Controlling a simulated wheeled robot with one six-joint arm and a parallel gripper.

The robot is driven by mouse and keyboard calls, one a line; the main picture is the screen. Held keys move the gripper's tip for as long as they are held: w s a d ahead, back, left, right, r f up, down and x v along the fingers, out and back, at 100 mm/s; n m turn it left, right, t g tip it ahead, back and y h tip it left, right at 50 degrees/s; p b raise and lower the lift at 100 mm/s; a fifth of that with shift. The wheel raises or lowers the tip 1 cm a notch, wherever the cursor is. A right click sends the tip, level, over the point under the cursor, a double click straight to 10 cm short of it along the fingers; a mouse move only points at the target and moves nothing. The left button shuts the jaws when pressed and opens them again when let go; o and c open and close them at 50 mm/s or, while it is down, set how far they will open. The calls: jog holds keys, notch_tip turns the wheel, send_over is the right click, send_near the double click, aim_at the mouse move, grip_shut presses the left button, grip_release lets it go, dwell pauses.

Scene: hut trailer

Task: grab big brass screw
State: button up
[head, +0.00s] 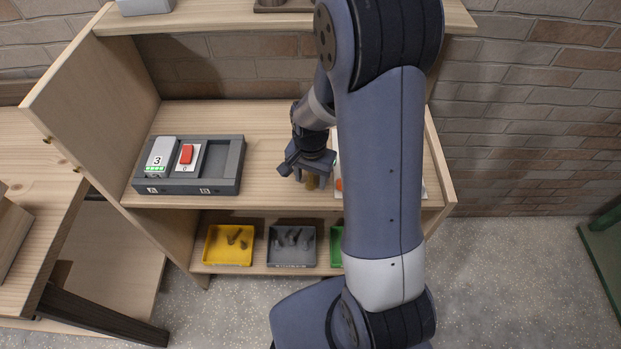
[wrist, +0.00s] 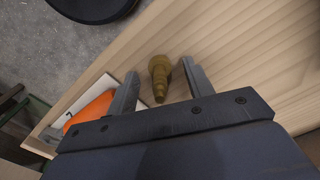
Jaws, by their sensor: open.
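The big brass screw (wrist: 159,76) is in the wrist view, on or just above the light wooden shelf. My gripper (wrist: 160,88) is open, with one finger on each side of the screw and a visible gap to each. In the head view my gripper (head: 311,181) is low over the upper shelf, and a brass-coloured part of the screw (head: 312,182) shows below it. My arm hides much of the shelf to the right.
A grey tray (head: 205,187) with a red switch stands on the shelf at left. A white board (wrist: 55,128) with an orange thing (wrist: 90,112) lies beside the gripper. Yellow (head: 229,262), grey (head: 291,263) and green bins (head: 337,235) are below.

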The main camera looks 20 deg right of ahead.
jog(key=shift+f, duration=0.55)
jog(key=shift+c, duration=0.2)
grip_shut()
